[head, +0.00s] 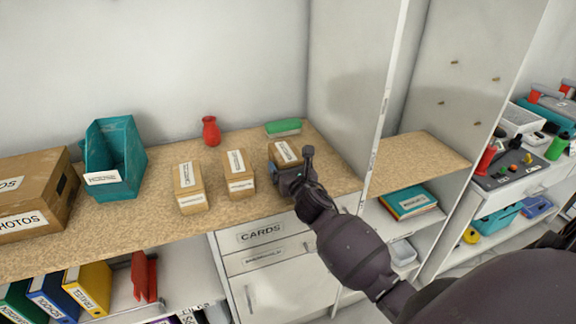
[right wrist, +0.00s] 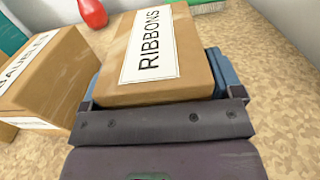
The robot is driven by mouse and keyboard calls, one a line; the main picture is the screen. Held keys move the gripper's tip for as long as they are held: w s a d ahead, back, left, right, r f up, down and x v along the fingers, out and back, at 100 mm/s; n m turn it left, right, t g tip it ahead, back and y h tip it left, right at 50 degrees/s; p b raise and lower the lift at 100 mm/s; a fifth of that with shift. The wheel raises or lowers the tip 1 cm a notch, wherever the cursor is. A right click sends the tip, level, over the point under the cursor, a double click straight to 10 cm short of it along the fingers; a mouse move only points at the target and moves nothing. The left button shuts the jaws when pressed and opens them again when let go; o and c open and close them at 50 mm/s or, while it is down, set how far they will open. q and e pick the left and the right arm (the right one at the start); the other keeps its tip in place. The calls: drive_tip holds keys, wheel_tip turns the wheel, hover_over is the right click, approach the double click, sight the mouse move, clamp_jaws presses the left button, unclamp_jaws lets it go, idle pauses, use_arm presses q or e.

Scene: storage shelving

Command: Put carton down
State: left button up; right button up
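The carton (head: 286,152) is a small brown box with a white label, at the right end of the row on the wood-look counter (head: 232,212). In the right wrist view its label reads RIBBONS and the carton (right wrist: 158,55) fills the upper middle. My right gripper (head: 287,172) is around it, with blue fingers (right wrist: 222,72) against its sides. The carton is upright at counter level; whether its base touches the counter is hidden. My left gripper is not in view.
Two similar cartons, a middle one (head: 239,174) and a left one (head: 189,188), stand left of it. A green-topped brush-like item (head: 283,127) and red vase (head: 211,131) stand behind. A tall white panel (head: 352,85) rises at right. The counter's front right is clear.

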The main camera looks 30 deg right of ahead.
drive_tip(key=shift+o, duration=0.8)
